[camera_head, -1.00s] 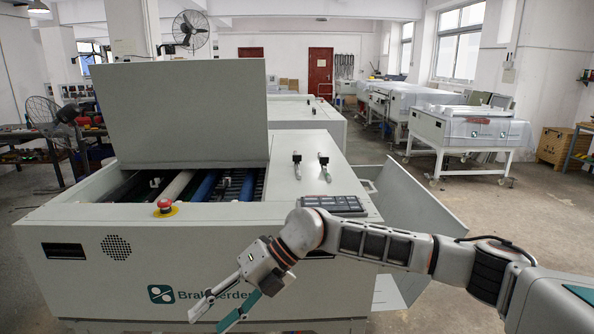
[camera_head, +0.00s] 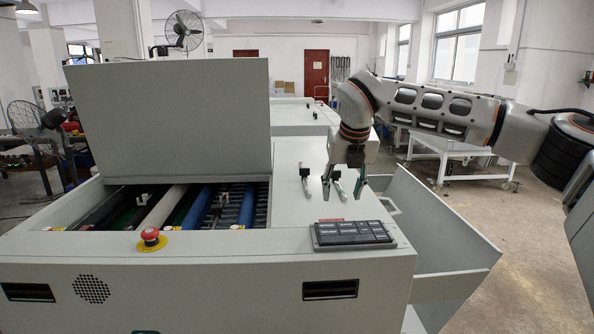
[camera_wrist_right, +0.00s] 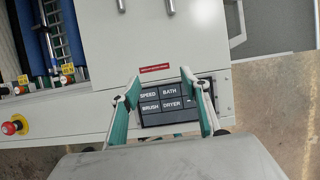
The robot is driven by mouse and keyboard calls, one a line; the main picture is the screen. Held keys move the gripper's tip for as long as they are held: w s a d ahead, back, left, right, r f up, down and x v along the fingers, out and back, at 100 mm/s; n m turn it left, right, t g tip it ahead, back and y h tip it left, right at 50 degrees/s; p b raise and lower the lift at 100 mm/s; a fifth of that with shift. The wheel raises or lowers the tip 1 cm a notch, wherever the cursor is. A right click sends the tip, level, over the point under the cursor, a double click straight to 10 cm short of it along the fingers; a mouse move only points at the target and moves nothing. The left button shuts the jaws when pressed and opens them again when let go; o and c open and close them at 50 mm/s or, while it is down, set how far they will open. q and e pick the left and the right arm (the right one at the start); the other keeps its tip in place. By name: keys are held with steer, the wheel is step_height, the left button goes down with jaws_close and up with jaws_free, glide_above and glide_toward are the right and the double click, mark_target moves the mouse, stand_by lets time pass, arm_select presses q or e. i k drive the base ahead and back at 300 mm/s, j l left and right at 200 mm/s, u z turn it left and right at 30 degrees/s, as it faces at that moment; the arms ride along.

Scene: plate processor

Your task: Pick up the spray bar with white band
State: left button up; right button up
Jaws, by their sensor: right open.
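Two short spray bars lie on the flat grey top of the machine, to the right of its open bay: the left bar (camera_head: 305,181) and the right bar (camera_head: 337,183). A white band is too small to make out on either. In the right wrist view, the ends of the left bar (camera_wrist_right: 115,5) and the right bar (camera_wrist_right: 169,6) show at the top edge. My right gripper (camera_head: 343,188) is open and empty and points down. In the head view it overlaps the right bar; in the wrist view its fingers (camera_wrist_right: 160,84) appear over the keypad, short of both bars. My left gripper is not in view.
A black keypad (camera_head: 352,233) is on the machine's front right top. A red emergency button (camera_head: 150,235) is by the open bay with blue rollers (camera_head: 197,208). The raised lid (camera_head: 170,115) stands behind the bay. An open side panel (camera_head: 440,225) is at right.

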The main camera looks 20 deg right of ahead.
mark_target(304, 173)
steer(key=i, duration=0.95)
